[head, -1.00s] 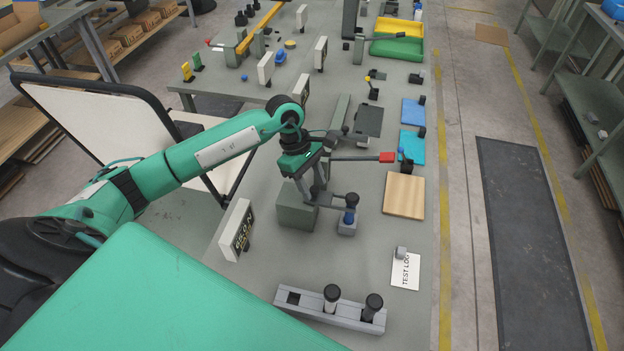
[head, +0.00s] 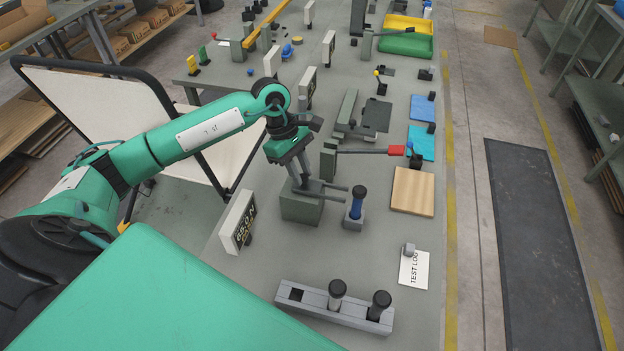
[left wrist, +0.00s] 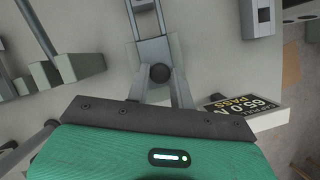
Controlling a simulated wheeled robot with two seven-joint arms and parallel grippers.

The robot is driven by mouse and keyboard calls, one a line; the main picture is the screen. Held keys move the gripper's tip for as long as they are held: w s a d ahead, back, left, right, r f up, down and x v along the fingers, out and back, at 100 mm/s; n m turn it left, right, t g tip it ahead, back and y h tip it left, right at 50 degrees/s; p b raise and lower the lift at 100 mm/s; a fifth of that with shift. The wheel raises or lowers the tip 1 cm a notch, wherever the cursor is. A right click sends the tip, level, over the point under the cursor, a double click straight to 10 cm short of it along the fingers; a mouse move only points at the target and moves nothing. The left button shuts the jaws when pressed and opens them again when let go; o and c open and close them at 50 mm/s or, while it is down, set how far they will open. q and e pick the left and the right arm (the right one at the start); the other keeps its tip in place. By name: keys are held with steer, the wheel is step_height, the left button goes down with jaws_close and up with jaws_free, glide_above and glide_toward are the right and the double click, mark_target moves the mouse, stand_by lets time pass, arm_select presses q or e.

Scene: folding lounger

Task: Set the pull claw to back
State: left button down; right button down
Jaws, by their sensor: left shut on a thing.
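The pull claw (head: 328,190) is a dark grey two-pronged fork on a grey block (head: 300,209), its prongs pointing right. My left gripper (head: 301,184) reaches down over the block and is shut at the claw's rear end. In the left wrist view a dark round knob (left wrist: 160,73) sits between my left fingers (left wrist: 159,88), and the prongs (left wrist: 146,18) point away above it. A blue handle with a black top (head: 357,202) stands upright in a small grey base just right of the prong tips. My right gripper is not in view.
A display reading 65.0 N (head: 239,222) stands left of the block; the left wrist view shows PASS on it (left wrist: 240,107). A red-ended lever (head: 396,150) is behind. A grey rack (head: 334,309) with black-topped pegs lies in front. Bench between is clear.

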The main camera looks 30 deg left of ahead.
arm_select(q)
steer(key=shift+s+a+b, duration=0.1)
steer(key=shift+a+b, duration=0.2)
steer(key=shift+a, duration=0.2)
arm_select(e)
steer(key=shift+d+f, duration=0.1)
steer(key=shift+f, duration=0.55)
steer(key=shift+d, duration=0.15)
arm_select(q)
steer(key=c, duration=1.3)
jaws_free()
steer(key=shift+c, duration=0.2)
steer(key=shift+o, duration=0.7)
steer(key=shift+a, duration=0.2)
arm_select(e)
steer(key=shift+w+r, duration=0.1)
